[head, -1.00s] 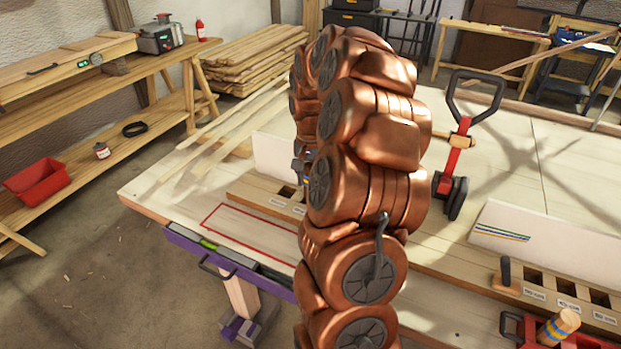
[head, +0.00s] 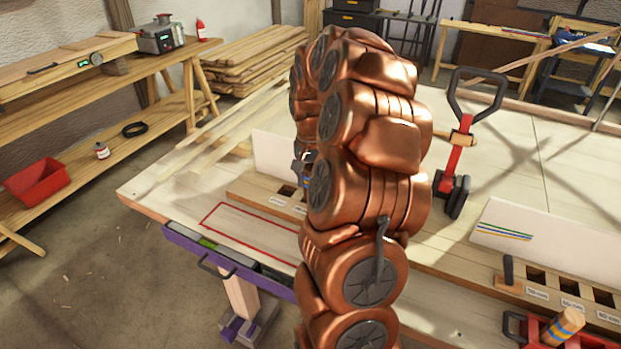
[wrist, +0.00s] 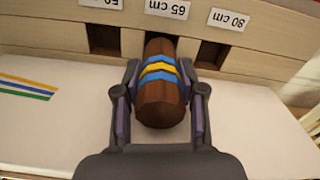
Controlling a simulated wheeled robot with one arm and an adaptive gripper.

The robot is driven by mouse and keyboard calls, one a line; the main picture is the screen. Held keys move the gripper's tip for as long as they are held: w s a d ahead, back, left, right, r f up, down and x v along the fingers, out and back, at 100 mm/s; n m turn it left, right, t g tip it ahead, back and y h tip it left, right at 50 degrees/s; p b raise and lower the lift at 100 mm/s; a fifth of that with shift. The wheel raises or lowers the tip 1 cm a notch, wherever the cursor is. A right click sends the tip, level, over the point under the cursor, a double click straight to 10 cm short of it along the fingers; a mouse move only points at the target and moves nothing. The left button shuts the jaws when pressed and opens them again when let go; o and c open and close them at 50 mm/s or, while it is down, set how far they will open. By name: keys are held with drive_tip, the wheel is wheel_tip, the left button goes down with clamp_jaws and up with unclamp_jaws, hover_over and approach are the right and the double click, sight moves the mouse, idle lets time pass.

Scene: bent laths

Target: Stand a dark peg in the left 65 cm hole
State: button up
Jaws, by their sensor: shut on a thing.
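My gripper (wrist: 160,70) is shut on a dark brown peg (wrist: 158,108) with blue and yellow bands, one finger on each side. In the wrist view the peg's far end lies over the middle hole, under the 65 cm label (wrist: 167,9), and hides most of that hole. I cannot tell whether the end has entered it. The holes on either side (wrist: 104,40) look empty. In the head view my arm hides most of the left holed block (head: 245,188); only a little of my gripper and the peg's bands shows at the arm's left edge.
A white board (wrist: 60,105) stands along the block, with coloured stripes. In the head view, a second holed block (head: 535,294) is at the right, with a dark upright piece (head: 508,270) at its left end. A red-outlined rectangle (head: 235,222) marks the table left of my arm.

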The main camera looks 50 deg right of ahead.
drive_tip(key=shift+f+b, duration=0.3)
drive_tip(key=shift+f, duration=0.2)
drive_tip(key=o, duration=1.3)
drive_tip(key=shift+c, duration=0.2)
drive_tip(key=shift+r, duration=0.2)
drive_tip(key=shift+r, duration=4.35)
drive_tip(key=s+a+r+n, duration=0.1)
drive_tip(key=s+a+n, duration=0.2)
drive_tip(key=a, duration=0.7)
drive_tip(key=s+a+n, duration=0.2)
drive_tip(key=a+n, duration=0.1)
drive_tip(key=a, duration=0.7)
drive_tip(key=s+a+f+n+g, duration=0.1)
drive_tip(key=s+a+f+n, duration=0.1)
drive_tip(key=s+a, duration=0.4)
drive_tip(key=s+a+f+n, duration=0.3)
drive_tip(key=s+a, duration=0.3)
drive_tip(key=s, duration=0.6)
drive_tip(key=shift+s+a+n+g, duration=0.15)
drive_tip(key=shift+s+n+g, duration=0.25)
drive_tip(key=shift+n, duration=0.3)
